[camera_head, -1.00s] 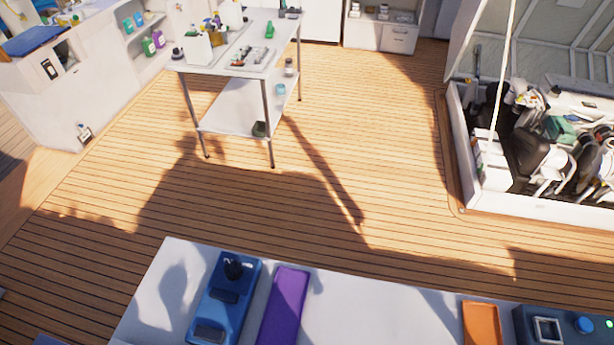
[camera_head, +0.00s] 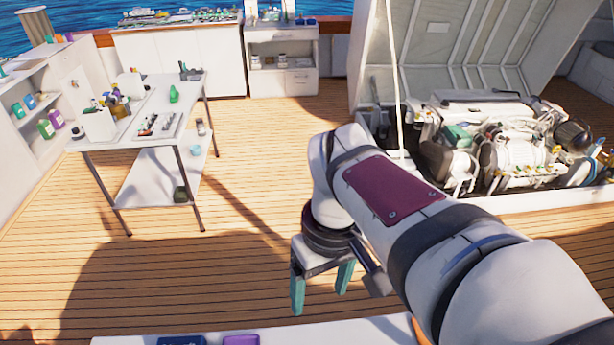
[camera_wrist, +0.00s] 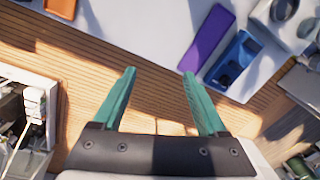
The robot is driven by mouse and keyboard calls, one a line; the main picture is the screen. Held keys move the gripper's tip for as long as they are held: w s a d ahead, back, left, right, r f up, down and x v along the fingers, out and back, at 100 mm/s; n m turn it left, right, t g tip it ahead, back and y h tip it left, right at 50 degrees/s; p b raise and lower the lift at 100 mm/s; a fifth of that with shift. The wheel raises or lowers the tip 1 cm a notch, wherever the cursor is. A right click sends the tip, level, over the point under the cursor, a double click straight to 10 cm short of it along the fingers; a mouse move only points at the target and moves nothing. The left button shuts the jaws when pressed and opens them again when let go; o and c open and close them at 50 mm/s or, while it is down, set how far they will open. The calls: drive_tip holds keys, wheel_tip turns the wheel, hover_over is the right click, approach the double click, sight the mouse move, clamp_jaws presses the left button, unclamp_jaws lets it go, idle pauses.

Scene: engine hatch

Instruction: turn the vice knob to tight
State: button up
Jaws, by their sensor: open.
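A blue fixture (camera_wrist: 233,62) sits on the white bench beside a purple block in the wrist view. It may be the vice, but I cannot tell for sure, and no knob is clear on it now. In the head view only a sliver of the blue fixture (camera_head: 181,341) shows at the bottom edge. My gripper (camera_head: 320,298) has green fingers, spread apart and empty, above the deck just beyond the bench's far edge. The wrist view shows the gripper (camera_wrist: 159,73) open, with its fingertips apart from the fixture.
A white table (camera_head: 150,115) stands at left. An open engine hatch (camera_head: 500,140) is at right.

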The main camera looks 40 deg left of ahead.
drive_tip(key=s+a+f+n, duration=0.3)
drive_tip(key=s+a+n, duration=0.4)
drive_tip(key=s+a, duration=0.3)
drive_tip(key=s+a+f+n, duration=0.3)
drive_tip(key=s+a+n, duration=0.4)
drive_tip(key=s+a, duration=0.3)
drive_tip(key=shift+t, duration=0.3)
drive_tip(key=f, duration=1)
drive_tip(key=w+f, duration=0.1)
drive_tip(key=f, duration=0.4)
drive_tip(key=shift+a+f, duration=0.35)
drive_tip(key=shift+a, duration=0.05)
clamp_jaws()
